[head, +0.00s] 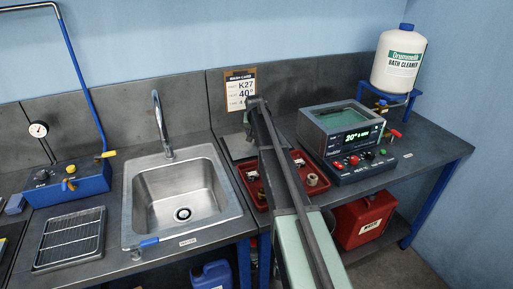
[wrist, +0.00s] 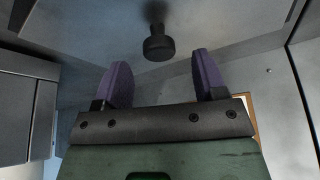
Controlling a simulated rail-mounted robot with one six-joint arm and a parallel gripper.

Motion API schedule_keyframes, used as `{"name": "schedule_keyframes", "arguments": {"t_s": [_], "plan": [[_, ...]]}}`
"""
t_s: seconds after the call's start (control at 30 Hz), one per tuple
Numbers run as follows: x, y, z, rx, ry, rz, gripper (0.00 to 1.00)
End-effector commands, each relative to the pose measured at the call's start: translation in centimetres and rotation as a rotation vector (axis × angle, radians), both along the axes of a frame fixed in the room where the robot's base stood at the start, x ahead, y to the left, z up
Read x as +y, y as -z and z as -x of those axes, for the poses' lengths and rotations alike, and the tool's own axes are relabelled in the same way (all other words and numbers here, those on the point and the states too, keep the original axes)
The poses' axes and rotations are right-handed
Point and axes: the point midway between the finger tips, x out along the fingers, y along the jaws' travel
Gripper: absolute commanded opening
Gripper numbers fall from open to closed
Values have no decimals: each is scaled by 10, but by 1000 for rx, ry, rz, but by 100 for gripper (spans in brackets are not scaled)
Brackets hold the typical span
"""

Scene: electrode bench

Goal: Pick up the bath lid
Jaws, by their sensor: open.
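In the wrist view my gripper (wrist: 162,66) is open, its two purple fingers apart with nothing between them. A black round knob (wrist: 159,46) on a short stem shows just beyond the fingertips, roughly in line with the gap. It joins a flat grey surface (wrist: 220,28) that looks like the bath lid. The fingers do not visibly touch the knob. In the head view a flat grey plate (head: 236,147), perhaps the same lid, shows partly behind my arm by the back panel. My arm hides the rest there. The bath (head: 340,117) stands to its right, its top showing greenish.
A red tray (head: 249,188) with small parts lies under my arm. The sink (head: 181,194) and tall faucet (head: 160,120) are left of it. A hanging card (head: 240,88) is on the back panel, close to my gripper. A cleaner bottle (head: 398,62) stands at the right.

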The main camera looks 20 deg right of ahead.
Motion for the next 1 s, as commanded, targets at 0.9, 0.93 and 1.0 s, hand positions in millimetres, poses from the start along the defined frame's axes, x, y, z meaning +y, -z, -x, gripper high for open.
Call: {"name": "schedule_keyframes", "arguments": {"t_s": [0.9, 0.93, 1.0], "plan": [[-6, 34, -11, 0, 0, 0, 0], [-6, 34, -11, 0, 0, 0, 0], [-6, 34, -11, 0, 0, 0, 0]]}}
